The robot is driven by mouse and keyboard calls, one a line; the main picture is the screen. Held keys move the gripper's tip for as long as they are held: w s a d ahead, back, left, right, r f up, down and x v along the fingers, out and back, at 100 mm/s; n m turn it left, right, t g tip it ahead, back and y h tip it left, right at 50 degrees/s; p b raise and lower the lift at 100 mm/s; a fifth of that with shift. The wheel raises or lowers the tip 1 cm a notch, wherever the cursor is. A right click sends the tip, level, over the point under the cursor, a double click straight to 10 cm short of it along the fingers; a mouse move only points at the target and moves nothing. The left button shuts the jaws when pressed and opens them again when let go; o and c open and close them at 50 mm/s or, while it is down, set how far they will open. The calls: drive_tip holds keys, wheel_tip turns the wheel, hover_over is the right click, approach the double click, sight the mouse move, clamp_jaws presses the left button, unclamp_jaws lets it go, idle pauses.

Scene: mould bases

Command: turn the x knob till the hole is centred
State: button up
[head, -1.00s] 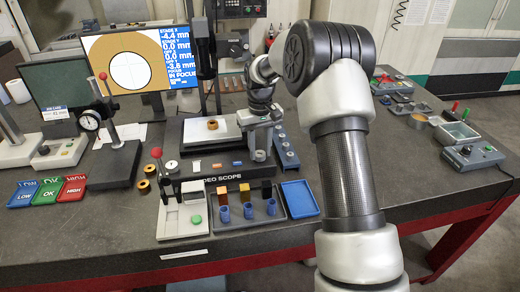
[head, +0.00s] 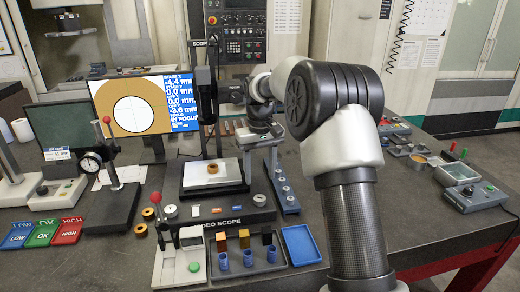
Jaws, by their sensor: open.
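The video scope (head: 222,222) stands mid-bench with a pale stage plate (head: 228,180) carrying an orange ring (head: 213,168). Silver round knobs show at its front left (head: 170,211) and front right (head: 260,200); their labels are too small to read, so I cannot tell which is x. The monitor (head: 183,118) shows a white round hole (head: 133,116) in brown with crosshair lines over it. It reads stage X -4.4 mm, stage Y 0.0 mm and in focus. My gripper (head: 259,172) points down, open and empty, above the front right knob, apart from it.
A scope column (head: 207,85) rises behind the stage. A blue rail with round parts (head: 283,188) stands close right of my gripper. A tray of coloured blocks and blue cups (head: 245,262) and an empty blue tray (head: 301,245) lie in front. A dial gauge stand (head: 112,160) is left.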

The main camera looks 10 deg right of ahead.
wheel_tip(320, 180, up, 9)
drive_tip(key=shift+r, duration=0.2)
idle(0.3)
drive_tip(key=s+r+t, duration=0.1)
drive_tip(key=s+r, duration=0.4)
drive_tip(key=s, duration=0.3)
drive_tip(key=s+r+t, duration=0.2)
drive_tip(key=s+r, duration=0.2)
drive_tip(key=s, duration=0.4)
drive_tip(key=s+f+m+t, duration=0.1)
drive_tip(key=s+f, duration=0.2)
drive_tip(key=s, duration=0.6)
drive_tip(key=s+f+m+t, duration=0.1)
drive_tip(key=s+f, duration=0.2)
drive_tip(key=s, duration=0.6)
drive_tip(key=shift+t, duration=0.3)
